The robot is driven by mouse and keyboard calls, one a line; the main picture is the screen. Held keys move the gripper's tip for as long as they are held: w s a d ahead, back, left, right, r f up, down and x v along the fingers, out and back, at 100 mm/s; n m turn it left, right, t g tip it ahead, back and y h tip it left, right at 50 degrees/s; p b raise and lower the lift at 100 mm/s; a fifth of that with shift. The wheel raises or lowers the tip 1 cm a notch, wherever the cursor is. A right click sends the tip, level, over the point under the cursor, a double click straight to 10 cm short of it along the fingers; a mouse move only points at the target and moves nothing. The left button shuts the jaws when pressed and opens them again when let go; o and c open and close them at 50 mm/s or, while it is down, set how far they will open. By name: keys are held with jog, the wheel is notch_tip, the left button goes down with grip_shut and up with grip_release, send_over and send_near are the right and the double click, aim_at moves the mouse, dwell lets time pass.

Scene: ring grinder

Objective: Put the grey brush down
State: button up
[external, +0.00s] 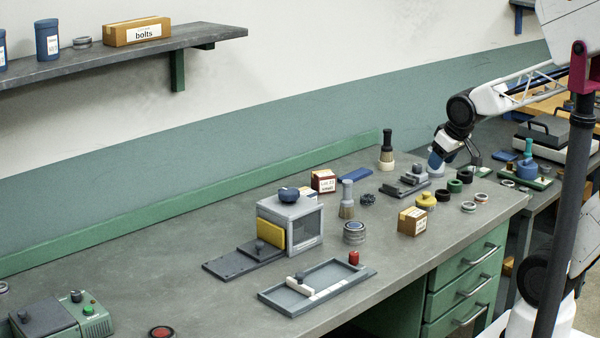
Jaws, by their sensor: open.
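The grey brush (347,198) stands upright on the bench, with its grey handle up and its tan bristles down. It is just right of the grey box-shaped grinder (291,222) and is free of my gripper. My gripper (456,162) is open over the far right part of the bench, well to the right of and behind the grey brush. Its fingertips are small in the picture, and I see nothing clearly held between them.
A dark brush (387,150) stands farther back. Stacked rings (354,233), a small cardboard box (412,221) and a yellow piece (426,201) are right of the grey brush. A shallow tray (318,286) lies in front.

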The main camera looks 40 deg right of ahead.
jog(key=s+r+g, duration=0.1)
jog(key=s+g, duration=0.1)
jog(key=s, duration=0.7)
jog(key=shift+s+r+g, duration=0.25)
jog(key=shift+s+g, duration=0.05)
dwell(0.7)
